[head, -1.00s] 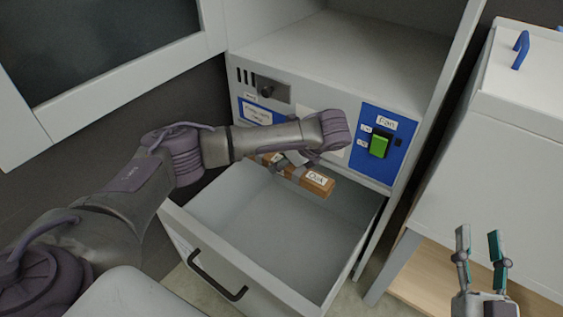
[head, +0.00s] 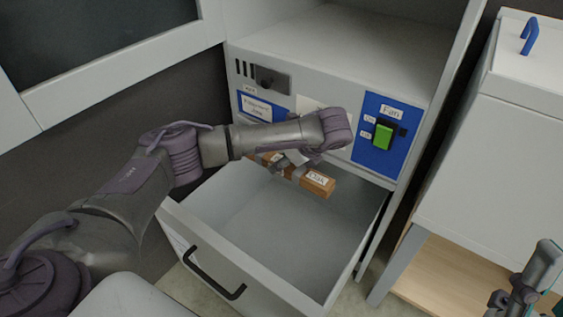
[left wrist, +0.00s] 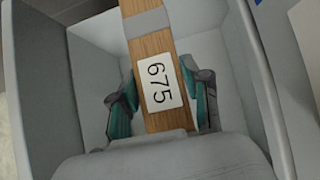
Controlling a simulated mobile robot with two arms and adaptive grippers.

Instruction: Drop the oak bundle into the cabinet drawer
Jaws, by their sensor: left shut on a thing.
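In the left wrist view the bundle (left wrist: 152,55) has a grey band and a "675" label. My left gripper (head: 287,166) is shut on it; in the left wrist view, its teal-padded fingers (left wrist: 160,100) lie on both sides. The cabinet drawer (head: 262,283) is pulled out, and its visible floor is empty. My right gripper (head: 526,283) is at the lower right, partly cut off and away from the drawer.
The cabinet front above the drawer carries a blue fan panel (head: 381,135) with a green switch (head: 383,136). A black handle (head: 213,275) is on the drawer front. A white box (head: 495,150) with a blue handle stands at the right, above a wooden shelf (head: 440,270).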

